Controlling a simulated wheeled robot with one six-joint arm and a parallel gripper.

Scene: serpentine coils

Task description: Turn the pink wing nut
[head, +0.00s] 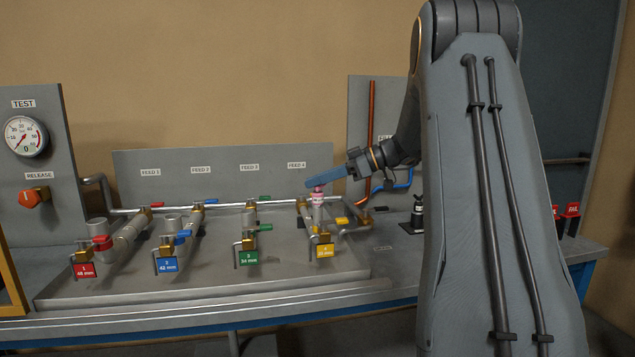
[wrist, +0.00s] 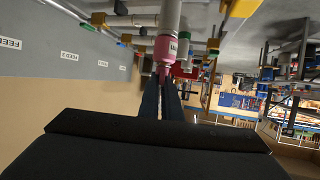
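The pink wing nut (head: 318,188) sits on top of an upright grey fitting with a pink band, on the pipe run under the FEED 4 label in the head view. My gripper (head: 322,180) reaches in from the right, its blue fingers at the top of that fitting. In the wrist view, the fingers (wrist: 162,82) lie close together, with a small pink part of the wing nut (wrist: 162,72) between their tips. They look shut on it. The fingers hide most of the wing nut in both views.
A gauge panel (head: 35,150) stands at the left. A black-and-silver item (head: 417,215) stands on the bench right of the pipes.

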